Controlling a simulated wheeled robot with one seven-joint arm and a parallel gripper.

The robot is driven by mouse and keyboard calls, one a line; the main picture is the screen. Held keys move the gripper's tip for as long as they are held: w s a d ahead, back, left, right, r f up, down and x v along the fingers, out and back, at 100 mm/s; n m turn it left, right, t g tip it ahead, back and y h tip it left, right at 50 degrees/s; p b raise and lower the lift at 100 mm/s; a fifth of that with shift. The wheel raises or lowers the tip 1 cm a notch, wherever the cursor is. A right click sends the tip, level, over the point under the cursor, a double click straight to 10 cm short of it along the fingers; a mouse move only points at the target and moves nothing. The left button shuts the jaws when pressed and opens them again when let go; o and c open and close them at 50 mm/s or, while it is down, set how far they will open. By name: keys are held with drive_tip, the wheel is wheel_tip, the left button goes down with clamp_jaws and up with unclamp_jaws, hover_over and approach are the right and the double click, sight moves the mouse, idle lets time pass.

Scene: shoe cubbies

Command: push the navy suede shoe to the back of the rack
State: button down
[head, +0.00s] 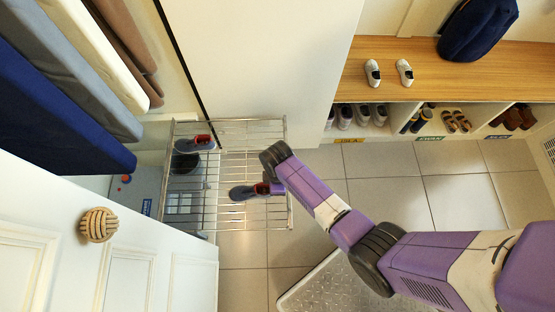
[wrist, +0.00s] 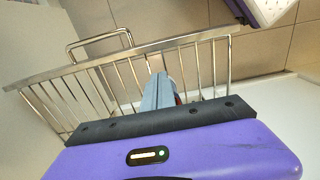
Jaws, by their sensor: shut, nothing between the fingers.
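The navy shoe (head: 243,192), grey-blue with a red part at its near end, lies on the wire rack (head: 225,218), its toe pointing left. My gripper (head: 266,188) is shut and empty at the shoe's right-hand, red end. I cannot tell whether it touches the shoe. In the wrist view, a narrow grey-blue shape (wrist: 158,93) with some red beside it shows past my purple hand.
Another dark shoe with red (head: 194,144) lies on the rack's upper left. A white door with a knotted knob (head: 98,225) stands at lower left. A wooden bench (head: 430,75) with shoe cubbies is at upper right. The tiled floor between is partly clear.

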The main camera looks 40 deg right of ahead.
drive_tip(key=w+a+b, duration=0.3)
drive_tip(key=w+a, duration=0.1)
drive_tip(key=a, duration=0.2)
drive_tip(key=w+a+b, duration=0.3)
drive_tip(key=w+a, duration=0.2)
drive_tip(key=a, duration=0.1)
drive_tip(key=w+a+b, duration=0.3)
drive_tip(key=w+a, duration=0.1)
drive_tip(key=a, duration=0.2)
drive_tip(key=shift+w+a+f, duration=0.15)
drive_tip(key=shift+w+a, duration=0.05)
drive_tip(key=shift+w, duration=0.05)
drive_tip(key=shift+w+a+r, duration=0.1)
drive_tip(key=shift+r, duration=0.1)
